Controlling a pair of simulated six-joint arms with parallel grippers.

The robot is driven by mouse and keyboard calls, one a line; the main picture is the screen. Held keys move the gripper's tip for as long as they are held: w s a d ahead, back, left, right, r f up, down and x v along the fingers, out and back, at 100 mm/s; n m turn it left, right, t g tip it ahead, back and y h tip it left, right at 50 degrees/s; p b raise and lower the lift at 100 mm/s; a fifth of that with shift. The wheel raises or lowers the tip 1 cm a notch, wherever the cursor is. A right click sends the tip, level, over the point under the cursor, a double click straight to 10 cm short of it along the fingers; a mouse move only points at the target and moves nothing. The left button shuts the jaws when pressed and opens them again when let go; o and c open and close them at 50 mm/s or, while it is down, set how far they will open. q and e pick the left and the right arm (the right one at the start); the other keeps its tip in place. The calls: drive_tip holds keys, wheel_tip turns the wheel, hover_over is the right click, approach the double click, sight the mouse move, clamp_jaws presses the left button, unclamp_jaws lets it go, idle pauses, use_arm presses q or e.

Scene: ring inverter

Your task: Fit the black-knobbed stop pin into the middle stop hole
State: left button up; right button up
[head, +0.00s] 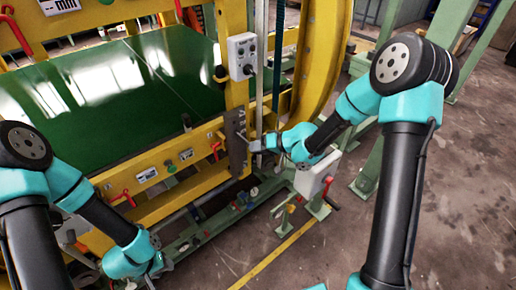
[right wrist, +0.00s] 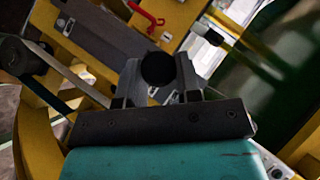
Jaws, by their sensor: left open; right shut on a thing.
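My right gripper (right wrist: 157,88) is shut on the black-knobbed stop pin, whose round black knob (right wrist: 158,69) shows between the fingers in the right wrist view. The pin's shaft is hidden behind the knob. In the head view my right gripper (head: 257,145) is beside a dark upright plate (head: 236,140) on the yellow frame. This plate also shows in the right wrist view (right wrist: 98,40). I cannot make out the middle stop hole or whether the pin touches the plate. My left gripper (head: 152,272) is open low at the left, apart from the plate.
A red handle (right wrist: 148,17) is near the plate. A grey control box (head: 241,56) hangs above it on the yellow frame (head: 150,207). A pale box (head: 316,176) stands below my right arm. The floor at the right is mostly clear.

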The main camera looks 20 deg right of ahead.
drive_tip(key=w+a, duration=0.3)
drive_tip(key=w, duration=0.5)
drive_tip(key=shift+w+a, duration=0.2)
drive_tip(key=shift+a, duration=0.1)
idle(4.2)
drive_tip(key=o, duration=1)
drive_tip(key=shift+d, duration=0.1)
drive_tip(key=v, duration=1.7)
drive_tip(key=shift+s+r, duration=0.1)
drive_tip(key=shift+r, duration=0.05)
